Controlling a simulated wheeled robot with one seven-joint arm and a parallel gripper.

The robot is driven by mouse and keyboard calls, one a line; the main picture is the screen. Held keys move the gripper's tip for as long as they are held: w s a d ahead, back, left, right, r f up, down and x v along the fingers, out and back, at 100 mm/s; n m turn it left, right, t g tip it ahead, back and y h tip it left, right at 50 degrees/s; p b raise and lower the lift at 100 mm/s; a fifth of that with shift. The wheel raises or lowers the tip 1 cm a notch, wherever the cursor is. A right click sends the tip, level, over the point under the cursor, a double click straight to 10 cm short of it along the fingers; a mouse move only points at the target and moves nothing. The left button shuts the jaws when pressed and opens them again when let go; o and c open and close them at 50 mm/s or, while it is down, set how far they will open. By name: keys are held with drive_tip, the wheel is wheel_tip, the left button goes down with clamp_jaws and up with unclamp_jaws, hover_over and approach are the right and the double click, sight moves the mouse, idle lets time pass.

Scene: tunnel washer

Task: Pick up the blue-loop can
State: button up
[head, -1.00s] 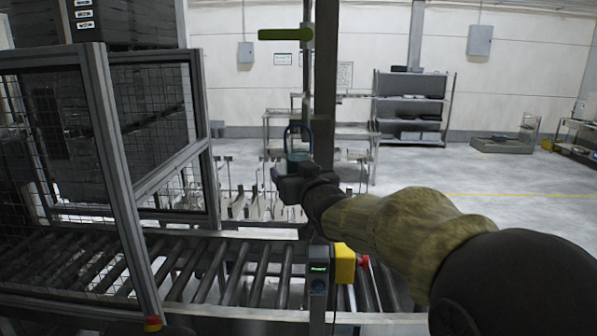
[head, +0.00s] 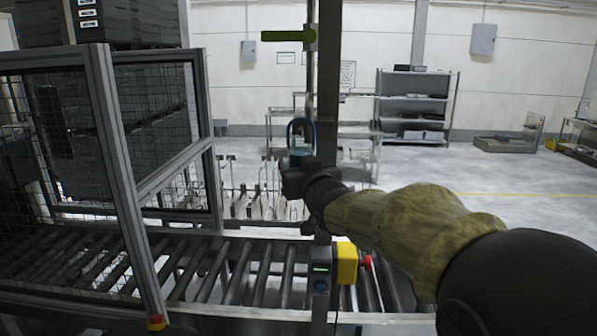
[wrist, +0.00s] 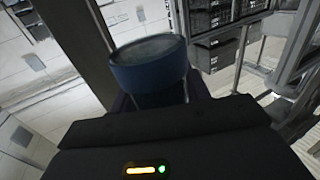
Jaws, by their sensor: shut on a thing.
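The blue-loop can (head: 298,150) is small, with a blue loop standing above its top, near the middle of the head view. My gripper (head: 296,170) is shut on it and holds it up in front of a grey post. In the wrist view a round blue rim (wrist: 148,63) shows just beyond the dark gripper body. The fingertips and the can's lower part are hidden there.
A roller conveyor (head: 240,268) runs below my arm. Mesh guard panels (head: 120,190) stand at the left. A grey post (head: 326,90) stands close to the can. Shelves (head: 415,105) stand far back; floor at right is open.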

drive_tip(key=b+v, duration=0.1)
drive_tip(key=v, duration=1.4)
drive_tip(key=shift+s+r, duration=0.3)
drive_tip(key=shift+s, duration=0.05)
drive_tip(key=p+v, duration=0.2)
drive_tip(key=p, duration=0.3)
drive_tip(key=shift+d+f, duration=0.1)
drive_tip(key=shift+s+f, duration=0.1)
drive_tip(key=shift+s, duration=0.1)
drive_tip(key=shift+f, duration=0.1)
